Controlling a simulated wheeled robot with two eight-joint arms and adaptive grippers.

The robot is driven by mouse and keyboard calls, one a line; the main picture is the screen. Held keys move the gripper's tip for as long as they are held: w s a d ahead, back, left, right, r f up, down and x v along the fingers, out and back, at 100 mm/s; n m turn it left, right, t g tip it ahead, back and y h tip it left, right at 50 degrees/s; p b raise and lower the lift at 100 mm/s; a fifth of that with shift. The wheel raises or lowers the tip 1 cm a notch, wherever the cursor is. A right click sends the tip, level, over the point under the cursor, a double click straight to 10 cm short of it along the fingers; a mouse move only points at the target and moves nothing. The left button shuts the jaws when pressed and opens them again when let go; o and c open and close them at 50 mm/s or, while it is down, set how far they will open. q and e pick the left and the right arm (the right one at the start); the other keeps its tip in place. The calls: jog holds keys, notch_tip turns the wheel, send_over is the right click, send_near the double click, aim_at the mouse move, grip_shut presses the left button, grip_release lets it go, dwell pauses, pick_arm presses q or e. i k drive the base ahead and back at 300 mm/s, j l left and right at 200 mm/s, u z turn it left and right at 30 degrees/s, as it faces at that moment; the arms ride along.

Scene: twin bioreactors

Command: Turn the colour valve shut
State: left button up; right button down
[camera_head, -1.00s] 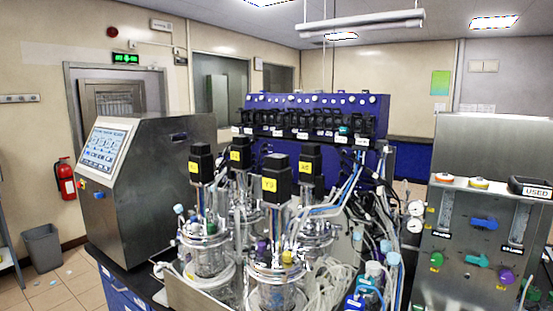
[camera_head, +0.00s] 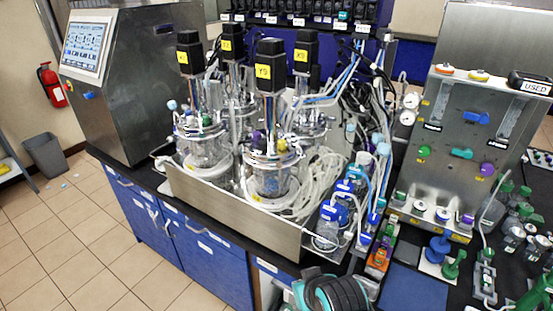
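Coloured valve knobs sit on the upright steel panel (camera_head: 450,90) at the right of the head view. They are a blue handle (camera_head: 476,117), a blue-teal handle (camera_head: 462,153), a green knob (camera_head: 424,152) and a purple knob (camera_head: 487,169). Both handles look roughly horizontal. I cannot tell which one is the colour valve, or whether any is open or shut. Neither gripper's fingertips are in view. A dark rounded part with teal trim at the bottom edge may be my arm. Nothing touches the panel.
Glass bioreactor vessels (camera_head: 270,178) with black motor heads stand in a steel tray (camera_head: 235,208) left of the panel. Hoses and blue-capped bottles lie between. Small bottles and fittings crowd the bench before and right of the panel. A screen cabinet (camera_head: 125,80) stands at left.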

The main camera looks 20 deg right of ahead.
aim_at(374, 219)
jog(key=z, duration=1.5)
